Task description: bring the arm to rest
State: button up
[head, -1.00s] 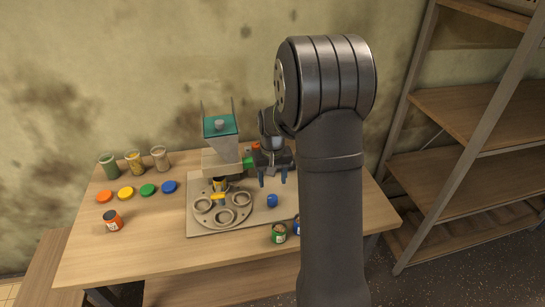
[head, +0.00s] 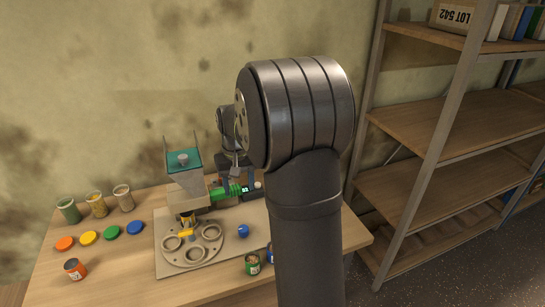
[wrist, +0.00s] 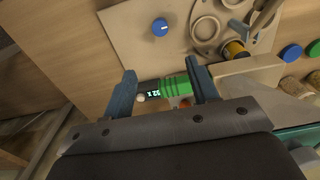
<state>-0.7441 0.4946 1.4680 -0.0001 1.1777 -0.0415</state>
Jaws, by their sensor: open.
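My gripper (head: 237,173) is open and empty, raised above the back of the table beside the hopper. It is partly hidden behind my own arm in the head view. In the wrist view its two fingers (wrist: 163,88) stand wide apart. A green ribbed grip (head: 226,192) with a small lit display shows below the gripper; it also shows between the fingers in the wrist view (wrist: 175,87), lower down and apart from them.
A hopper with a teal top (head: 183,162) stands over a round plate with rings (head: 191,247). A shelf rack (head: 425,110) stands at right.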

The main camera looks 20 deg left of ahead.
aim_at(243, 228)
notch_tip(243, 228, down, 18)
jog(key=shift+r, duration=0.25)
dwell(0.5)
jog(key=shift+r, duration=0.15)
